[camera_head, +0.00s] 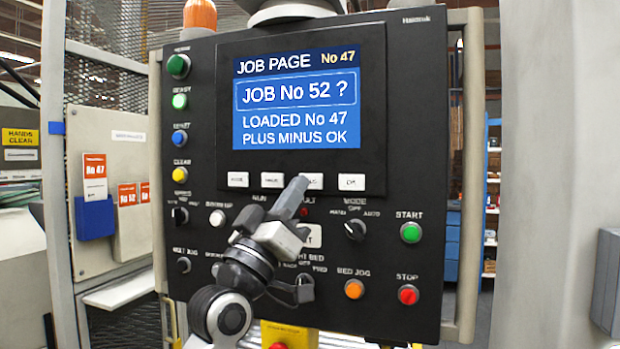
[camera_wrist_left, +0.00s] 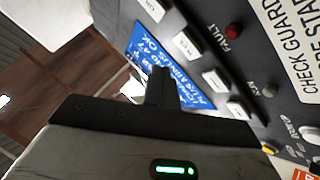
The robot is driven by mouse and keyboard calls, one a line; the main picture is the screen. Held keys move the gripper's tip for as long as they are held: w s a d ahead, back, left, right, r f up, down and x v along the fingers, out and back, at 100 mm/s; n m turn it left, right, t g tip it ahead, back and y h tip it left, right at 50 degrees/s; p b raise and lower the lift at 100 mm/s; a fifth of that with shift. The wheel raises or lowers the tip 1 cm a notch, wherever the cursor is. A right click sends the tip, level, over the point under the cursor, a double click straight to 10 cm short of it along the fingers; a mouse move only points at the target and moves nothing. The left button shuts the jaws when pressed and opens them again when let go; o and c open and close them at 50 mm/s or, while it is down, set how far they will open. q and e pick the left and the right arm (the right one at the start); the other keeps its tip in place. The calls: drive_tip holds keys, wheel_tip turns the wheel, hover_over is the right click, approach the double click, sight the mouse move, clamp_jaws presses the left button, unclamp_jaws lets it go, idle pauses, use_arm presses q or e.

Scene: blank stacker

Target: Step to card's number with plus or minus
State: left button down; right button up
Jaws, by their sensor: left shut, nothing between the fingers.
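The screen (camera_head: 297,95) reads "JOB PAGE No 47", "JOB No 52 ?", "LOADED No 47", "PLUS MINUS OK". A row of white keys lies under it: the third key (camera_head: 313,181), beside my fingertip, is partly covered; the OK key (camera_head: 351,182) is at the right end, the second key (camera_head: 272,180) left of the fingertip. My left gripper (camera_head: 300,183) is shut and empty, its tip at the third key; I cannot tell whether it touches. In the left wrist view the gripper (camera_wrist_left: 161,75) shows near the keys (camera_wrist_left: 187,45). A card marked No 47 (camera_head: 95,170) stands in a blue pocket; another reads No 52 (camera_head: 129,205). My right gripper is out of view.
Below the keys are the mode knob (camera_head: 355,229), the green START button (camera_head: 411,232), the orange BED JOG button (camera_head: 354,289) and the red STOP button (camera_head: 408,294). Coloured buttons line the panel's left side. A pale post (camera_head: 545,150) stands to the right.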

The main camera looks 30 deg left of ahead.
use_arm(q)
drive_tip(key=shift+s+d, duration=0.15)
drive_tip(key=shift+s, duration=0.45)
drive_tip(key=shift+s+d, duration=0.15)
drive_tip(key=shift+s, duration=0.4)
idle(2.7)
drive_tip(key=w+d+f+m+g, duration=0.15)
drive_tip(key=d+f+g, duration=0.3)
drive_tip(key=f, duration=1.25)
drive_tip(key=d+f+m+g, duration=0.2)
drive_tip(key=d+f+g, duration=0.25)
drive_tip(key=f, duration=1.25)
drive_tip(key=s+d+f+m+g, duration=0.1)
drive_tip(key=s+d+f+g, duration=0.2)
drive_tip(key=s+f, duration=0.6)
drive_tip(key=s+d+f+m+g, duration=0.1)
drive_tip(key=s+d+f+g, duration=0.2)
drive_tip(key=s+f, duration=0.5)
wheel_tip(320, 180, down, 4)
drive_tip(key=shift+s+d+r+g+h, duration=0.15)
drive_tip(key=shift+s+d+g+h, duration=0.05)
drive_tip(key=shift+s+g+h, duration=0.2)
